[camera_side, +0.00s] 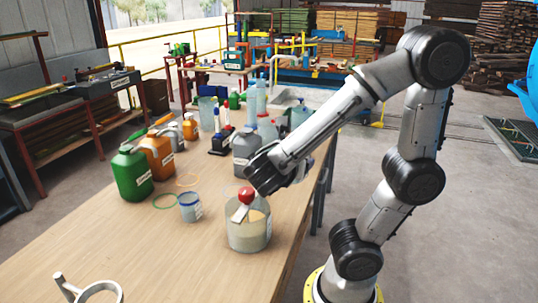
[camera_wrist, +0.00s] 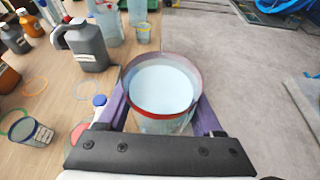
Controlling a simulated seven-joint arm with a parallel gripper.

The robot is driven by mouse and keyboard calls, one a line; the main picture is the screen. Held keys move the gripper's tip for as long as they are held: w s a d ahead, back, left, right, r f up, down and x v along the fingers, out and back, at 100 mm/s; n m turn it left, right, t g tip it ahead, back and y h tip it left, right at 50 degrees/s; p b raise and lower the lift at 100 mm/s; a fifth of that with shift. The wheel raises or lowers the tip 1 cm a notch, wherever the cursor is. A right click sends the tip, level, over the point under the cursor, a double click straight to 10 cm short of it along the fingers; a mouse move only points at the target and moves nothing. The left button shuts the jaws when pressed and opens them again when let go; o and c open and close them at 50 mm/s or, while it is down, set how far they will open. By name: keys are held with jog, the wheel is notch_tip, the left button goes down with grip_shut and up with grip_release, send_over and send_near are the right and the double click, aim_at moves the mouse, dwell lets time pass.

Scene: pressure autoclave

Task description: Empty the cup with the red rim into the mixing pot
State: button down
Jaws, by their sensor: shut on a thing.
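The cup with the red rim (camera_wrist: 162,112) is between the fingers of my gripper (camera_wrist: 162,88) in the wrist view. It holds a pale blue-white content and looks upright. In the side view my gripper (camera_side: 266,172) is above and slightly right of the mixing pot, and the cup cannot be made out behind it. The mixing pot (camera_side: 249,238) is a clear, wide vessel on the table with beige content. A tool with a red knob (camera_side: 245,196) stands in it.
A blue-rimmed cup (camera_side: 190,208) stands left of the pot. Green (camera_side: 131,173), orange (camera_side: 158,155) and grey (camera_side: 245,148) jugs stand farther back. Flat green (camera_side: 165,201) and orange (camera_side: 187,180) rings lie on the table (camera_side: 150,245). A ring-shaped holder (camera_side: 92,289) is at the near edge.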

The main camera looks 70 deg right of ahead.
notch_tip(320, 180, down, 13)
jog(key=shift+w, duration=0.15)
dwell(0.4)
jog(key=w+r+n+g+h, duration=0.1)
jog(key=w+r+n+g, duration=0.1)
jog(key=r, duration=0.5)
jog(key=shift+w+a+n+g, duration=0.3)
jog(key=shift+w+n, duration=0.4)
jog(key=shift+n, duration=0.5)
dwell(0.6)
jog(key=shift+f, duration=0.1)
jog(key=n+h, duration=0.1)
jog(key=n, duration=0.2)
jog(key=w+n+g+h, duration=0.1)
jog(key=n+h, duration=0.1)
jog(key=n, duration=0.2)
jog(key=r+n+g+h, duration=0.1)
jog(key=n, duration=0.2)
jog(key=shift+w+n+h, duration=0.15)
jog(key=shift+n+h, duration=0.15)
jog(key=shift+n, duration=0.1)
